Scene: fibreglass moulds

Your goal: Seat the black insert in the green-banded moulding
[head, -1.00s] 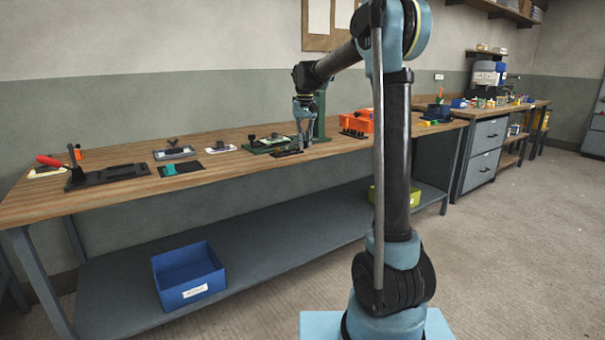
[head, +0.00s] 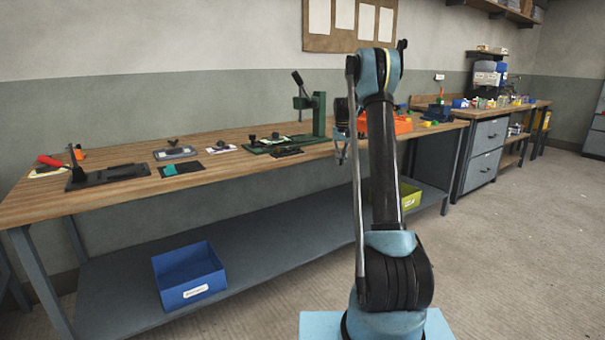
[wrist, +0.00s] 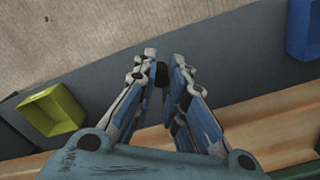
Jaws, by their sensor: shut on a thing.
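My gripper (head: 341,155) hangs over the front edge of the bench, right of the green press. In the wrist view its fingers (wrist: 162,72) are closed around a small dark piece (wrist: 161,75), mostly hidden between them; it looks like the black insert. A dark plate with black parts (head: 287,152) lies on the bench in front of the press, to the left of my gripper. I cannot make out a green band on any moulding at this size.
The green press (head: 319,115) stands at the bench's back. An orange bin (head: 402,126) is behind my arm. To the left lie a grey mould (head: 176,154) and a black mat (head: 194,174) with a teal piece. A blue bin (head: 190,272) and a yellow-green bin (wrist: 66,108) sit on the lower shelf.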

